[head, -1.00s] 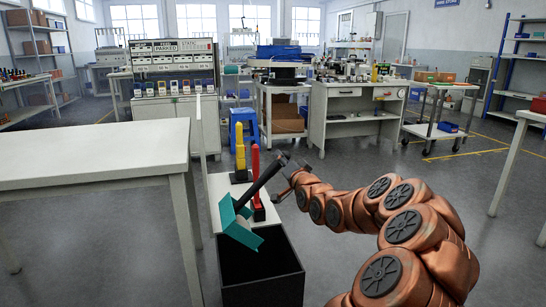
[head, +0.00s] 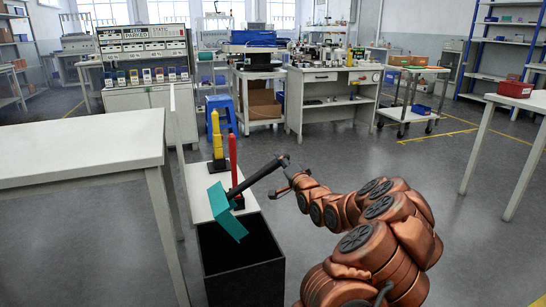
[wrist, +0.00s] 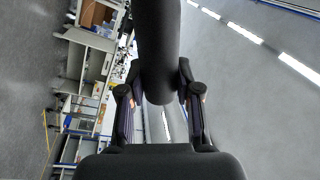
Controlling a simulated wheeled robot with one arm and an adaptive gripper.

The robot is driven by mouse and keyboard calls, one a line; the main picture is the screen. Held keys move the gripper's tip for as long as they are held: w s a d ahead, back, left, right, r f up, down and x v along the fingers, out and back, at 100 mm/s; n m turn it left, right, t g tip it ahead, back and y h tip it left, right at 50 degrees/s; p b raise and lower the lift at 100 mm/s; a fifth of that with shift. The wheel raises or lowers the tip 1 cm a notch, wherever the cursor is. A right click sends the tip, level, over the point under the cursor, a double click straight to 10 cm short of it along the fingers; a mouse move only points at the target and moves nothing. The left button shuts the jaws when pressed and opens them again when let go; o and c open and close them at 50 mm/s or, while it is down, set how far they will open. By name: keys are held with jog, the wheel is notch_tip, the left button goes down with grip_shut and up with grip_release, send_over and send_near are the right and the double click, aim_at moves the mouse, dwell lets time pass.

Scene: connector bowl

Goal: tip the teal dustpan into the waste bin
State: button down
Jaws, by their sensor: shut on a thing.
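The teal dustpan (head: 222,205) hangs over the waste bin in the head view, tilted steeply with its lower corner at the bin's opening. I cannot tell whether anything is in it. Its dark handle (head: 258,178) slopes up to the right into my gripper (head: 284,168). In the wrist view the dark handle (wrist: 157,50) runs between the two fingers of my gripper (wrist: 158,100), which is shut on it. The waste bin (head: 245,278) is a black open box below the pan. Its inside is dark and no contents show.
A low white stand (head: 202,197) behind the bin bears a yellow upright tool (head: 217,140) and a red upright tool (head: 233,160). A white table (head: 80,150) stands close on the left. Open floor (head: 400,190) lies to the right.

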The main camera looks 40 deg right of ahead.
aim_at(269, 165)
jog(key=shift+w+a+r+n+y+b, duration=0.15)
jog(key=shift+w+a+r+n+b, duration=0.2)
jog(key=shift+a, duration=0.4)
jog(key=shift+w+a+r+n+y+b, duration=0.1)
jog(key=shift+w+a+r+n+b, duration=0.25)
jog(key=shift+a, duration=0.45)
jog(key=shift+w+a+r+n+y+b, duration=0.15)
jog(key=shift+w+a+r+n+b, duration=0.2)
jog(key=shift+a, duration=0.4)
jog(key=shift+w+a+r+n+b, duration=0.1)
jog(key=shift+w+a+r+n, duration=0.3)
jog(key=shift+a, duration=0.45)
jog(key=shift+w+a+r+n+b, duration=0.1)
jog(key=shift+w+a+r+n, duration=0.25)
jog(key=shift+a, duration=0.55)
jog(key=shift+w+a+r+n+b, duration=0.1)
jog(key=shift+w+a+r+n, duration=0.15)
jog(key=shift+a+r+n, duration=0.45)
jog(key=w+a+r+n+p, duration=0.1)
jog(key=w+a+r+n, duration=0.3)
jog(key=a, duration=0.5)
jog(key=w+a+r+n+g+y+p, duration=0.1)
jog(key=w+a+r+n, duration=0.3)
jog(key=a, duration=0.6)
jog(key=shift+r, duration=0.75)
